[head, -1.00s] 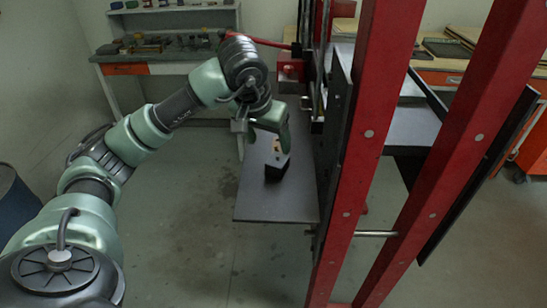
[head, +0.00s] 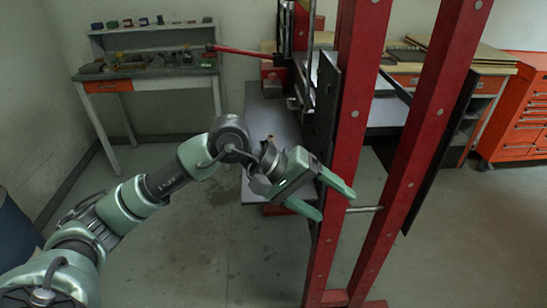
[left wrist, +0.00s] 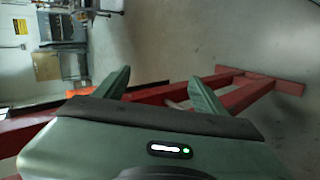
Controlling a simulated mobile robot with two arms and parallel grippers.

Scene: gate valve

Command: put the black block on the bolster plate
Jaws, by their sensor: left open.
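My left gripper (head: 334,203) is open and empty, in front of the near red post of the press. The left wrist view also shows its two fingers (left wrist: 160,88) spread with nothing between them. The black block is not clearly visible now; my left wrist covers the spot on the dark side table (head: 262,112) where it stood. A small brown bit (head: 270,139) shows just above my wrist; I cannot tell what it belongs to. A grey flat surface (head: 385,113) between the red posts looks like the bolster plate; no block shows on its visible part.
The red press posts (head: 358,125) stand close to my gripper, with a metal rod (head: 365,209) between them. A workbench (head: 150,72) stands at the back left and a red drawer cabinet (head: 515,115) at the right. The floor at the front left is clear.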

